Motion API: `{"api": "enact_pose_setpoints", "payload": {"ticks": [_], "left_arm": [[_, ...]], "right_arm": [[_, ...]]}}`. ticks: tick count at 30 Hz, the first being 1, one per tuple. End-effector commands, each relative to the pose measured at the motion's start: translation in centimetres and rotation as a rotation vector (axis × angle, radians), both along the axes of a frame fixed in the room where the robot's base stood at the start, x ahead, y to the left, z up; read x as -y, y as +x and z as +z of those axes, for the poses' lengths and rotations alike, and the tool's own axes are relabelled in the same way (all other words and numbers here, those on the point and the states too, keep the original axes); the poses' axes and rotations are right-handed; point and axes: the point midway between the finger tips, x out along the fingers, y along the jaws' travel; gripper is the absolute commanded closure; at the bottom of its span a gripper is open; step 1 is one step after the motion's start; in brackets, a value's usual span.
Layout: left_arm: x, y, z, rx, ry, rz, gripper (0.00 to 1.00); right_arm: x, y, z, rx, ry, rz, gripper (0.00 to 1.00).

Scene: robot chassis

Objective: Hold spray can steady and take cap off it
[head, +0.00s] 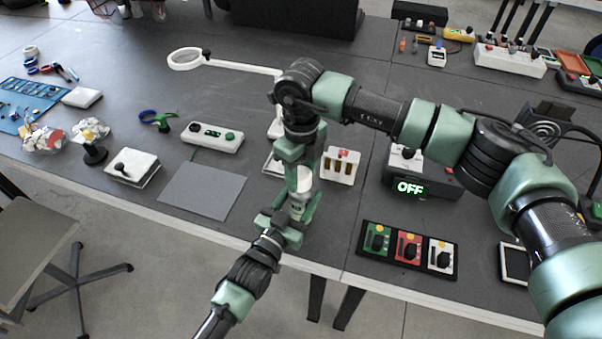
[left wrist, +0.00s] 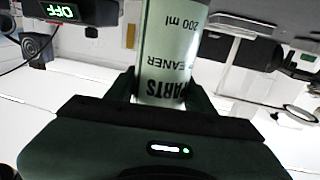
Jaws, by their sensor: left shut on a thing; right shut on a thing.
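The spray can (head: 297,209) stands near the front edge of the table in the head view, partly covered by both grippers. Its pale green body (left wrist: 168,50), with dark "parts cleaner" and "200 ml" print, fills the middle of the left wrist view. My left gripper (head: 294,214) is shut on the can's body from the front, one finger on each side. My right gripper (head: 303,184) points down from above and is shut on the white cap (head: 304,180) at the can's top. Whether the cap is still seated is hard to tell. The can's top is outside the left wrist view.
A grey mat (head: 202,192) lies left of the can, and a small white holder (head: 341,166) stands close on the right. A box with a green "OFF" display (head: 411,188) and a coloured switch panel (head: 407,249) are farther right. A magnifier lamp (head: 186,59) stands behind.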

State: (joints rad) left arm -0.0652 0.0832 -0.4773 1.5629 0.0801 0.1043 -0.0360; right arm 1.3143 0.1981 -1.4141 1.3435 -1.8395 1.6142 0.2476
Motion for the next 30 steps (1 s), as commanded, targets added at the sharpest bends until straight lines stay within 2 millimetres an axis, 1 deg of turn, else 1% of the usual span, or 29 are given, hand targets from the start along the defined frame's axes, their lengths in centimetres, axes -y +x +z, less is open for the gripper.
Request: {"api": "enact_pose_setpoints", "payload": {"ticks": [5, 9, 12, 17, 18, 20, 30], "left_arm": [[0.0, 0.0, -0.1, -0.003, 0.001, 0.000, 1.00], [0.0, 0.0, -0.1, -0.003, 0.001, 0.000, 1.00], [0.0, 0.0, -0.1, -0.003, 0.001, 0.000, 1.00], [0.0, 0.0, -0.1, -0.003, 0.001, 0.000, 1.00], [0.0, 0.0, -0.1, -0.003, 0.001, 0.000, 0.39], [0.0, 0.0, -0.1, -0.002, 0.001, 0.000, 0.22], [-0.1, -0.1, -0.1, -0.001, 0.000, 0.000, 0.22]], "right_arm": [[0.0, 0.1, 1.7, 0.004, 0.000, -0.001, 1.00], [0.0, 0.1, 3.5, 0.003, 0.001, 0.000, 1.00], [0.0, 0.0, 4.0, 0.001, 0.000, 0.000, 1.00], [0.0, 0.0, 3.9, 0.001, 0.001, 0.000, 1.00], [0.0, 0.0, 3.9, 0.001, 0.001, 0.000, 1.00], [0.0, 0.0, 3.9, 0.001, 0.001, 0.000, 1.00], [0.0, 0.0, 3.9, 0.001, 0.001, 0.000, 1.00]]}}
